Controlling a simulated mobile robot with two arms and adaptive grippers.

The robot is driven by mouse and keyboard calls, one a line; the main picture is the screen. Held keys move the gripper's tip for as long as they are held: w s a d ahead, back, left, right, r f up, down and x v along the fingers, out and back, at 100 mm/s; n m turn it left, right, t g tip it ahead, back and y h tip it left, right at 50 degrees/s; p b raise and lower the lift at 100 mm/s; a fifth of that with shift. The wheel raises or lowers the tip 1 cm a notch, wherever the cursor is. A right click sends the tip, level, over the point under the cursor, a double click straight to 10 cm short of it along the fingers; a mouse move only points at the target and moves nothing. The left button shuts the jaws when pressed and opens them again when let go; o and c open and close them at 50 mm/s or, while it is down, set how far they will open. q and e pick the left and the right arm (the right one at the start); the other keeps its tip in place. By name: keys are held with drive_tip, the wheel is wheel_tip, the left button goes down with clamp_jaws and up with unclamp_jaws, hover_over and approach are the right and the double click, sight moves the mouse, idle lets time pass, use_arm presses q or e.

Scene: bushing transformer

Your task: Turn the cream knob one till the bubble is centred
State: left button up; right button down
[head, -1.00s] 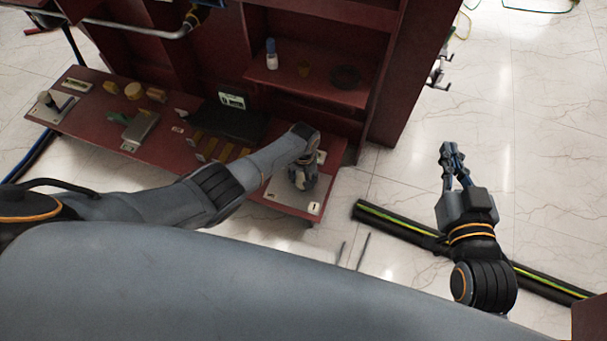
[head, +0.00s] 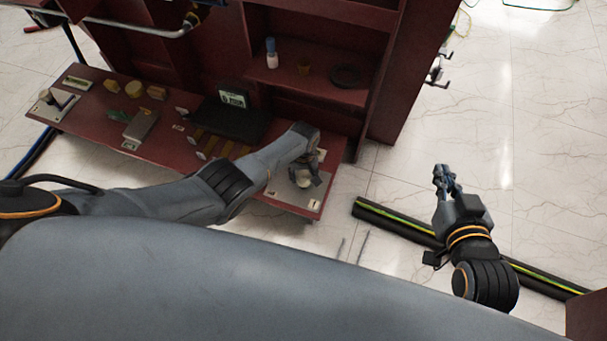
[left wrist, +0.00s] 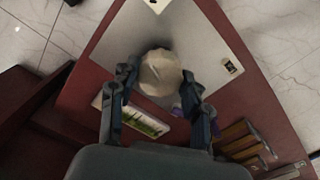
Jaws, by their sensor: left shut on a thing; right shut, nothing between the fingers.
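The cream knob (left wrist: 160,72) sits on a grey plate (left wrist: 208,35) at the near right end of the red bench. My left gripper (left wrist: 158,80) is around the knob, one finger on each side, shut on it. In the head view the knob (head: 303,182) shows partly below my left gripper (head: 306,170). A white-framed level with a green window (left wrist: 143,121) lies next to the knob in the left wrist view; I cannot make out its bubble. My right gripper (head: 444,176) is shut and empty, over the floor at the right.
The red bench (head: 90,122) also holds a dark box with a display (head: 232,118), a grey block (head: 141,123), several yellowish pieces and another plate with a knob at far left. A shelf (head: 310,88) stands behind with a bottle (head: 271,54). A black-and-green bar (head: 395,222) lies on the floor.

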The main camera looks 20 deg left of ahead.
sight(304, 177)
use_arm(q)
drive_tip(key=o, duration=1.2)
drive_tip(key=shift+c, duration=0.2)
drive_tip(key=shift+r, duration=0.1)
wheel_tip(304, 177, up, 12)
